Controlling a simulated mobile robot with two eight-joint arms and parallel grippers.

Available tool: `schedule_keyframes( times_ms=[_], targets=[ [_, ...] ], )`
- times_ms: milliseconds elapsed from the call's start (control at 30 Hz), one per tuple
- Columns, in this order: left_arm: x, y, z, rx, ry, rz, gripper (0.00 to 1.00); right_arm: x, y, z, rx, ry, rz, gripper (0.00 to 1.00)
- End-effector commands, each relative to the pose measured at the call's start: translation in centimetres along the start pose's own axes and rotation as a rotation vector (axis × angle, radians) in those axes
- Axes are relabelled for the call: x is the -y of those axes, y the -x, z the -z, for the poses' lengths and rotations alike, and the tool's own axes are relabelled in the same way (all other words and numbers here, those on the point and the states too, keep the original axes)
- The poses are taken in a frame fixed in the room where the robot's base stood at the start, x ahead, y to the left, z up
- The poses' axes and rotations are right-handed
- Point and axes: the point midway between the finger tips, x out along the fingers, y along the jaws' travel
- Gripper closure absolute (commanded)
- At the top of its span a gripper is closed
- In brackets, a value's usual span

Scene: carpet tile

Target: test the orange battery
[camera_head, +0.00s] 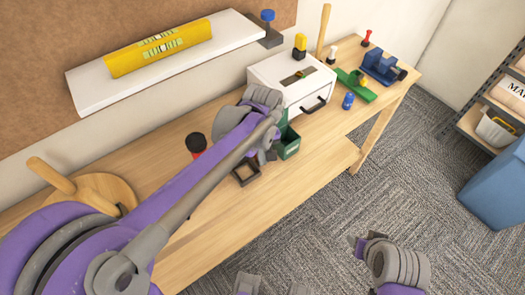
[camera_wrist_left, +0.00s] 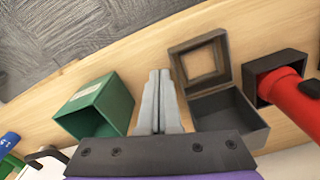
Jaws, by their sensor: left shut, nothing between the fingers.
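No orange battery shows clearly in either view. A yellow-orange piece with a dark base (camera_head: 300,42) stands on the white drawer box (camera_head: 268,72); I cannot tell whether it is a battery. A blue cylinder (camera_head: 348,101), perhaps a battery, stands on the bench; it also shows in the left wrist view (camera_wrist_left: 9,141). My left gripper (camera_wrist_left: 161,73) is shut and empty, over the bench between an open green box (camera_wrist_left: 95,110) and a dark box with its framed lid raised (camera_wrist_left: 228,112). My right gripper (camera_head: 356,243) is off the bench's front; its jaws are unclear.
A red object in a dark holder (camera_wrist_left: 276,82) stands beside the dark box. A green stand (camera_head: 356,87) and blue vise (camera_head: 382,65) are at the bench's far end. A yellow level (camera_head: 158,47) lies on the shelf (camera_head: 85,95). A blue bin (camera_head: 492,190) stands right.

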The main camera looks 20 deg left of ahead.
Motion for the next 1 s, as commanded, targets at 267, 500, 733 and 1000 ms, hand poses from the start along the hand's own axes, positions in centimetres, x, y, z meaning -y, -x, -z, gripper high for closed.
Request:
schedule_keyframes(
  times_ms=[267, 500, 733, 1000],
  targets=[
    [0.0, -0.2, 0.0, 0.000, 0.000, 0.000, 1.00, 0.0, 0.0, 0.0, 0.000, 0.000, 0.000, 0.48],
    [0.0, -0.2, 1.4, 0.000, 0.003, 0.000, 1.00, 0.0, 0.0, 0.0, 0.000, 0.000, 0.000, 0.48],
    [0.0, -0.2, 3.1, 0.000, 0.000, -0.001, 1.00, 0.0, 0.0, 0.0, 0.000, 0.000, 0.000, 0.48],
    [0.0, 0.0, 3.1, 0.000, 0.000, 0.000, 1.00, 0.0, 0.1, 0.1, 0.000, 0.000, 0.000, 0.48]
  ],
)
